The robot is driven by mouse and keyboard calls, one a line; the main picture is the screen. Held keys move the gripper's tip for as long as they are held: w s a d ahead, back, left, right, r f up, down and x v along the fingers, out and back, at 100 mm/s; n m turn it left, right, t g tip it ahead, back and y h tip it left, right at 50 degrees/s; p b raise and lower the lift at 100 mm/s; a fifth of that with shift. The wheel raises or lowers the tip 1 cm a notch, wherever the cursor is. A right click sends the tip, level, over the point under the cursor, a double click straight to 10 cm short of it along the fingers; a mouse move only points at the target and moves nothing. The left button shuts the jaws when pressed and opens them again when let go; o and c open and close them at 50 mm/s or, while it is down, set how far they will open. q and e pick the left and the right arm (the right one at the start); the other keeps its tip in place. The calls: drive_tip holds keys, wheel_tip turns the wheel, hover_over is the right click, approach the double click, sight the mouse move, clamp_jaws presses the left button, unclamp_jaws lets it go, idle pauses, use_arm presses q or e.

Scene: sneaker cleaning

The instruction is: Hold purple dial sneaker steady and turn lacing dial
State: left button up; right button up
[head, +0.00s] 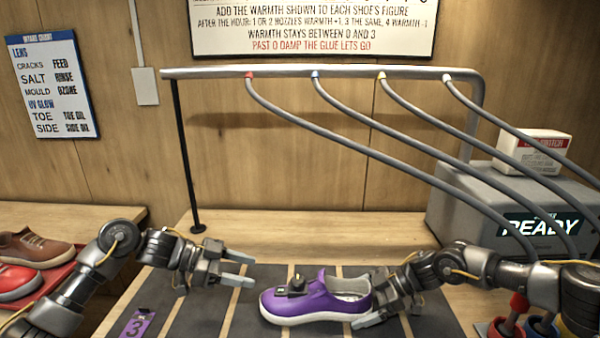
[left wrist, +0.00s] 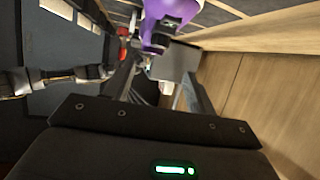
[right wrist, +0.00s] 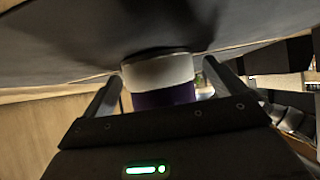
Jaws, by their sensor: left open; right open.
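The purple sneaker (head: 322,300) with a white sole stands upright on the dark striped mat, toe to the left. A black lacing dial (head: 297,285) sits on top of its front. My left gripper (head: 240,268) is open and empty, to the left of the toe and a little above it. In the left wrist view the sneaker (left wrist: 165,12) and its dial (left wrist: 160,42) show ahead of the fingers. My right gripper (head: 375,312) is open at the heel. In the right wrist view the white and purple heel (right wrist: 160,82) lies between its fingers; I cannot tell if they touch it.
A purple tag marked 3 (head: 136,325) lies at the mat's front left. A red tray (head: 45,278) with other shoes (head: 32,248) is at far left. A grey machine with a READY screen (head: 545,224) and hoses stands at right. A rail (head: 320,73) spans behind.

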drive_tip(key=v, duration=1.2)
drive_tip(key=shift+r, duration=0.1)
